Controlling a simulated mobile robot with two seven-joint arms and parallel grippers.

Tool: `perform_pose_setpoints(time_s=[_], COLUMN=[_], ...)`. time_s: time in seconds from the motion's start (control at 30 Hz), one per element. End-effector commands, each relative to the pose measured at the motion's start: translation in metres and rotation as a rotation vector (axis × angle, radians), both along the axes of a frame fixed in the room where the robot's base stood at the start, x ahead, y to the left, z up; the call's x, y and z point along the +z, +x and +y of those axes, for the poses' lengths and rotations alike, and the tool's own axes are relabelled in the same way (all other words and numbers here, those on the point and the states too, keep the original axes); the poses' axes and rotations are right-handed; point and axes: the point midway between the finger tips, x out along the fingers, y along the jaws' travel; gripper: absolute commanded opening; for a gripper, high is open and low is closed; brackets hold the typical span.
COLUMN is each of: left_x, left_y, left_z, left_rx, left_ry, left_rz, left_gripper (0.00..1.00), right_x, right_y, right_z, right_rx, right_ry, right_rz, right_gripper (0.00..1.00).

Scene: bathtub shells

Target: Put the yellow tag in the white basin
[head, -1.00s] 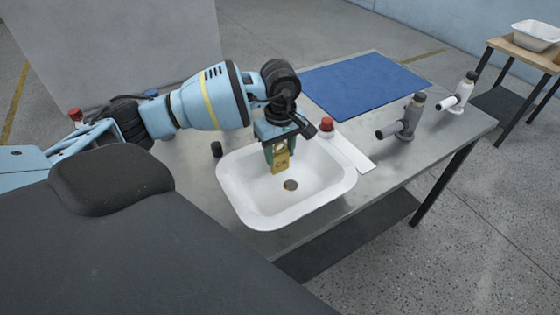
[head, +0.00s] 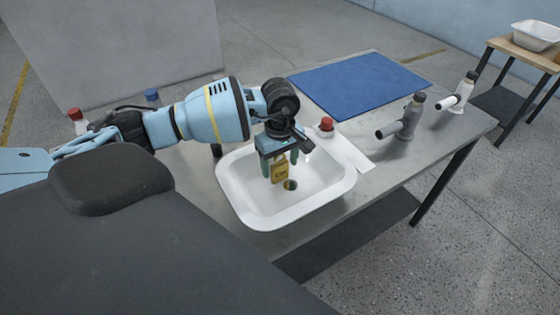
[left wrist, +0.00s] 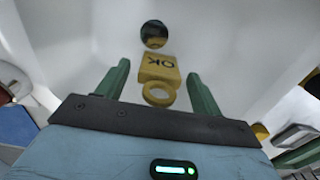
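The yellow tag (head: 279,173), marked "OK" and with a ring end, is inside the white basin (head: 237,200), close to the drain hole. It also shows in the left wrist view (left wrist: 158,68), between the green fingers with a gap on each side. I cannot tell whether it rests on the basin floor or is just above it. My left gripper (head: 280,163) is open, pointing down into the basin, its fingers on either side of the tag and not touching it. My right gripper is not in view.
A red-capped container (head: 326,127) stands just behind the basin, near a white strip (head: 352,155). A blue mat (head: 360,85) lies at the back of the table. Two tap-like fittings, one grey (head: 408,120) and one white (head: 462,95), stand at the right.

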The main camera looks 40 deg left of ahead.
Motion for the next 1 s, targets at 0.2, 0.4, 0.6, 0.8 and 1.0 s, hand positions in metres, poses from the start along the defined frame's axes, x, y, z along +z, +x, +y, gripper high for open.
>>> perform_pose_setpoints(time_s=[0.2, 0.4, 0.6, 0.8, 1.0], left_x=[0.000, 0.011, 0.046, 0.086, 0.113], left_y=[0.000, 0.001, 0.001, 0.001, 0.001], left_z=[0.000, 0.000, 0.000, 0.000, 0.000], left_rx=[0.000, 0.001, -0.001, 0.001, 0.000], left_ry=[0.000, 0.000, 0.000, -0.001, 0.000], left_rz=[0.000, -0.002, -0.004, -0.004, -0.002], left_gripper=[0.66, 0.66, 0.66, 0.66, 0.66], right_x=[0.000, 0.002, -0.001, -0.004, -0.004], right_y=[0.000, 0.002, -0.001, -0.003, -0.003], right_z=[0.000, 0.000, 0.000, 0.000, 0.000], right_rx=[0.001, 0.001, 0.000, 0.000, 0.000], right_ry=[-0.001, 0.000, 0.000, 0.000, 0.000], right_rz=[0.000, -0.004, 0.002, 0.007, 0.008], right_gripper=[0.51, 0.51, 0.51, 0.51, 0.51])
